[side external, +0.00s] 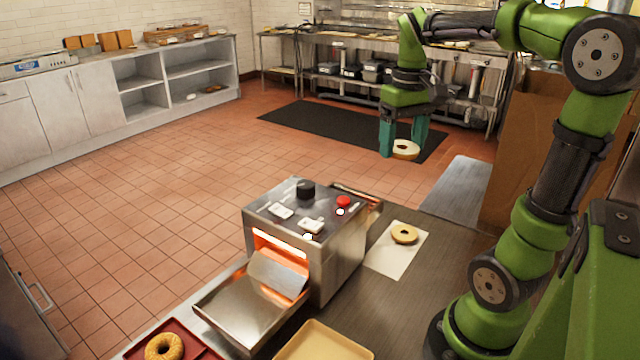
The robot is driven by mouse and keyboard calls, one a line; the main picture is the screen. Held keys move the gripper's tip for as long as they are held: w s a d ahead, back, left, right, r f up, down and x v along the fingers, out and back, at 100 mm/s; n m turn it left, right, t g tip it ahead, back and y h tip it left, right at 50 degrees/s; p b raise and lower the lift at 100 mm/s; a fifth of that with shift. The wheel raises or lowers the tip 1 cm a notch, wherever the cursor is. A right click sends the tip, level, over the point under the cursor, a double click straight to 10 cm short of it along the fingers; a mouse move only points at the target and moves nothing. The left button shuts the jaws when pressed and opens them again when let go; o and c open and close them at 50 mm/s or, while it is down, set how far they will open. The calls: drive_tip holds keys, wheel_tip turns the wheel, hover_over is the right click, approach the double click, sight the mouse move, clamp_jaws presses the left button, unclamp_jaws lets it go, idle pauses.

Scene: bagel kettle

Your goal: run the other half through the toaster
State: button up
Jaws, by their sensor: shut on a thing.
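My gripper (403,146) is raised behind and to the right of the toaster, with its teal fingers pointing down. It is shut on a bagel half (406,156), whose pale face shows. Another bagel half (404,240) lies on a white paper sheet (386,262) on the counter, right of the toaster. The toaster (338,262) is a steel box with a black knob, a red button and a glowing orange opening at its front. A metal chute and tray (235,308) extend from that opening, and I see no bagel on them.
A red tray (205,353) with a whole bagel (164,347) is at the bottom left. A tan tray (320,345) is at the bottom middle. The dark counter (410,295) has bare room between the paper and my arm's base.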

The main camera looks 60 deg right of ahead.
drive_tip(key=w+d+f+m, duration=0.1)
drive_tip(key=w+f+m, duration=0.3)
drive_tip(key=w+d+f+m, duration=0.1)
drive_tip(key=w+f+m, duration=0.3)
drive_tip(key=w, duration=0.1)
drive_tip(key=w+d+f+m, duration=0.1)
drive_tip(key=w+f+m, duration=0.3)
drive_tip(key=f, duration=0.1)
drive_tip(key=shift+w+d, duration=0.15)
drive_tip(key=shift+w, duration=0.05)
drive_tip(key=shift+w+d+m, duration=0.15)
drive_tip(key=shift+w+m, duration=0.05)
drive_tip(key=shift+m, duration=0.5)
drive_tip(key=shift+f, duration=2.7)
drive_tip(key=o, duration=1.1)
drive_tip(key=shift+c, duration=0.2)
drive_tip(key=shift+r, duration=0.1)
